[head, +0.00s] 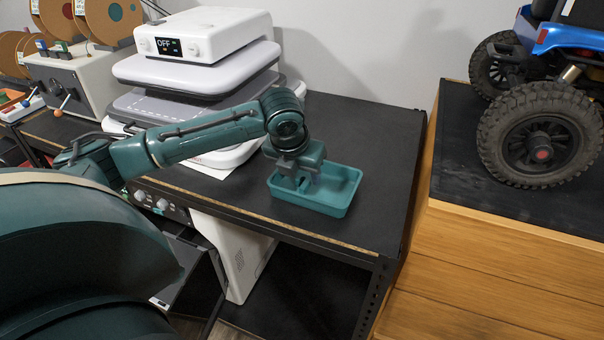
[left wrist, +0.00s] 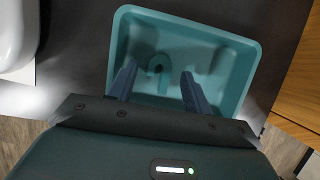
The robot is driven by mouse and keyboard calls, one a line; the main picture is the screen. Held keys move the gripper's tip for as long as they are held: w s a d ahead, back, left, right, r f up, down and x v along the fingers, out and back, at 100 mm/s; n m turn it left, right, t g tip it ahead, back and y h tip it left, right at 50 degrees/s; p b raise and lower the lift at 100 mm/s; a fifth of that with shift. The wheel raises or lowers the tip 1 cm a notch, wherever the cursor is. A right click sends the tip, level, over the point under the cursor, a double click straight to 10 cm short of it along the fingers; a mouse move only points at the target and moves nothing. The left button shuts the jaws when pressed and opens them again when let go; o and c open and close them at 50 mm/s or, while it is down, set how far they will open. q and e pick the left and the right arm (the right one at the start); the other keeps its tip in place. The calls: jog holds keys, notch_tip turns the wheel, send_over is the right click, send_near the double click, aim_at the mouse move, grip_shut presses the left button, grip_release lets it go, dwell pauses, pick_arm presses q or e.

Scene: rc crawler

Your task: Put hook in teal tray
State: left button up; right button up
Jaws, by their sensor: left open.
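The teal tray (head: 340,203) sits near the front edge of the black table. My left gripper (head: 299,181) is over the tray's left part, pointing down. In the left wrist view, the two fingers of my left gripper (left wrist: 158,70) are spread apart with nothing between them, above the tray (left wrist: 248,72). A small dark teal curved piece, which looks like the hook (left wrist: 158,64), lies on the tray floor between and beyond the fingertips. It is apart from the fingers as far as I can tell. In the head view I cannot make it out behind the gripper. My right gripper is not in view.
A white heat press (head: 200,75) with a display reading OFF stands left of the tray. A blue crawler (head: 560,110) with big black tyres stands on a wooden bench (head: 500,265) at the right. The black table (head: 375,135) is clear behind the tray.

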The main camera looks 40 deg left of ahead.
pick_arm(q)
jog(key=v, duration=1.1)
jog(key=shift+p, duration=0.35)
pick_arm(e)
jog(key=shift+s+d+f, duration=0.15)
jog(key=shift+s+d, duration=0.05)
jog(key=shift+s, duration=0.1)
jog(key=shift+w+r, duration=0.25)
